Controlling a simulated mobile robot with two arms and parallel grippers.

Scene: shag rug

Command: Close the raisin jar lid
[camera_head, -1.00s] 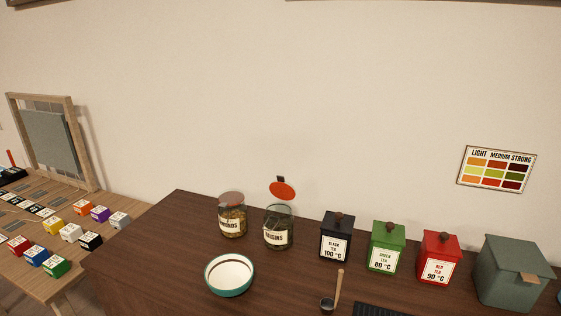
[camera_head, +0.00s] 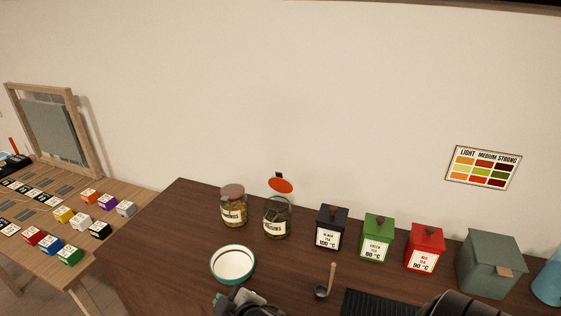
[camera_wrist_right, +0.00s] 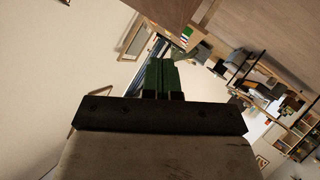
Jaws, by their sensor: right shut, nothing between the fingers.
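The raisin jar (camera_head: 276,224) is a glass jar with a white label on the dark counter. Its round orange-red lid (camera_head: 281,186) stands raised and tilted above the back of the rim, so the jar is open. My right gripper (camera_head: 226,300) is low at the bottom edge of the head view, in front of the bowl and well short of the jar. In the right wrist view its green fingers (camera_wrist_right: 161,68) are together with nothing between them. The jar does not show in the wrist view. My left gripper is not in view.
A lidded almonds jar (camera_head: 233,207) stands just left of the raisin jar. A teal-rimmed bowl (camera_head: 233,263) sits in front. Black (camera_head: 331,228), green (camera_head: 377,238) and red (camera_head: 425,247) tea tins stand to the right. A scoop (camera_head: 327,282) lies nearer the front.

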